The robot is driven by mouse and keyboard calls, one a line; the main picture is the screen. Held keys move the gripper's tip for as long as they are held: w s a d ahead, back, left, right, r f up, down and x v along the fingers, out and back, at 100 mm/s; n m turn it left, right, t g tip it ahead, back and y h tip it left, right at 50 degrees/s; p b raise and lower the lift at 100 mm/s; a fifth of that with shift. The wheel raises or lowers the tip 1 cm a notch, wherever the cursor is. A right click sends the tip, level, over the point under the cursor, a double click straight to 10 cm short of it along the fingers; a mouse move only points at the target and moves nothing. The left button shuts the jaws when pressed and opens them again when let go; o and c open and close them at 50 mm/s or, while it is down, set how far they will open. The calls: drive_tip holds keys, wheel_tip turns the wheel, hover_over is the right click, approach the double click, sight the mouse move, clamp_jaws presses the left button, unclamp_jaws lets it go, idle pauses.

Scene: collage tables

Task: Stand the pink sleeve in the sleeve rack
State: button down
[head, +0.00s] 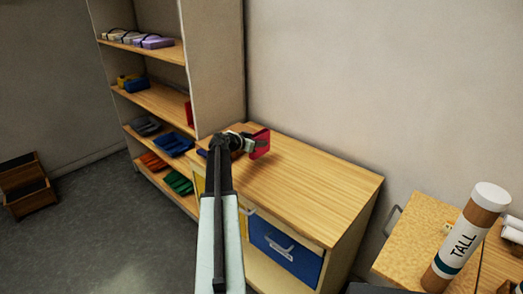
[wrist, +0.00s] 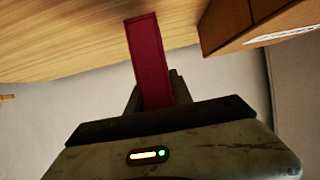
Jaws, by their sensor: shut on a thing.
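The pink sleeve, a flat deep-pink piece (head: 261,143), is at the tip of my gripper (head: 248,143), over the back left of the wooden cabinet top (head: 310,185). In the wrist view the sleeve (wrist: 148,60) stands out lengthwise from between the jaws (wrist: 152,95), which are shut on it. Whether it touches the cabinet top is unclear. A brown wooden box-like piece with a white label (wrist: 245,22) is at the upper right of the wrist view. I cannot tell if it is the sleeve rack.
A tall shelf unit (head: 155,97) with folded cloths and gloves stands left of the cabinet. A blue drawer (head: 285,255) is in the cabinet front. A cylinder marked TALL (head: 465,240) stands at the right. A wooden rack (head: 22,187) is on the floor at the far left.

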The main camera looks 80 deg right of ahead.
drive_tip(key=shift+d+f+b, duration=0.2)
drive_tip(key=shift+f+b, duration=0.5)
drive_tip(key=shift+d+f+b, duration=0.2)
drive_tip(key=shift+f+b, duration=0.45)
drive_tip(key=shift+d+f+b, duration=0.2)
drive_tip(key=shift+f+b, duration=0.5)
drive_tip(key=shift+r, duration=0.25)
drive_tip(key=shift+f, duration=0.25)
drive_tip(key=c, duration=1.1)
unclamp_jaws()
drive_tip(key=shift+r, duration=0.1)
drive_tip(key=shift+r, duration=0.1)
